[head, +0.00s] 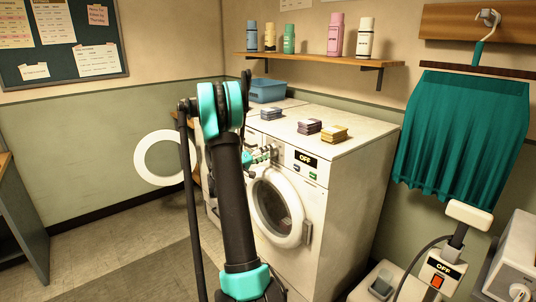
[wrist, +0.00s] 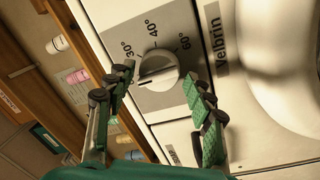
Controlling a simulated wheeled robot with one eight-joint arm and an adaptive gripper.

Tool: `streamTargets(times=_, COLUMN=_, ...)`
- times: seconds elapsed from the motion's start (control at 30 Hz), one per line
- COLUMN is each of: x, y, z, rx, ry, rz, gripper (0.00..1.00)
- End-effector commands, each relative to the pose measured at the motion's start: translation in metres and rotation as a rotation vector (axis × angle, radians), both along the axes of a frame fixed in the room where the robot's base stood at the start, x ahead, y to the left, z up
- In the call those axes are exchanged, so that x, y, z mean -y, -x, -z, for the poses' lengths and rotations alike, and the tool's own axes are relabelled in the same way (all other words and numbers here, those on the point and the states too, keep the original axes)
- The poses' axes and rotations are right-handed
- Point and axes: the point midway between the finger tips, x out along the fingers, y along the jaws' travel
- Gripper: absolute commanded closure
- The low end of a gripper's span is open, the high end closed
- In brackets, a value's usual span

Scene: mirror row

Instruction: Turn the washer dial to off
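My gripper (wrist: 160,82) is open, with one finger on each side of the dial in the wrist view; contact is not clear. In the head view my gripper (head: 264,155) is at the front panel of the white washer (head: 336,200), and the dial is largely hidden there. A black label reading OFF (head: 306,160) is on the washer's panel, right of my gripper.
A round door (head: 275,205) is on the washer's front; another white ring-shaped door (head: 160,157) stands open at left. Small boxes (head: 333,133) and a blue basket (head: 267,90) are on top. A switch box (head: 437,281) marked OFF stands at right. The floor at left is clear.

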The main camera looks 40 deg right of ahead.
Motion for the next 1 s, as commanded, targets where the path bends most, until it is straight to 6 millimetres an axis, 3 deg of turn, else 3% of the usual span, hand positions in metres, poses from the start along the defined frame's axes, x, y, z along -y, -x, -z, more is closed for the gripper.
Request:
streamTargets(times=0.33, x=0.000, y=0.000, z=0.000, rx=0.001, ry=0.000, rz=0.001, gripper=0.38)
streamTargets(times=0.47, x=-0.010, y=0.000, z=0.000, rx=0.001, ry=0.001, rz=0.000, gripper=0.38)
streamTargets(times=1.0, x=-0.106, y=0.003, z=0.007, rx=0.000, ry=0.001, rz=-0.001, gripper=0.38)
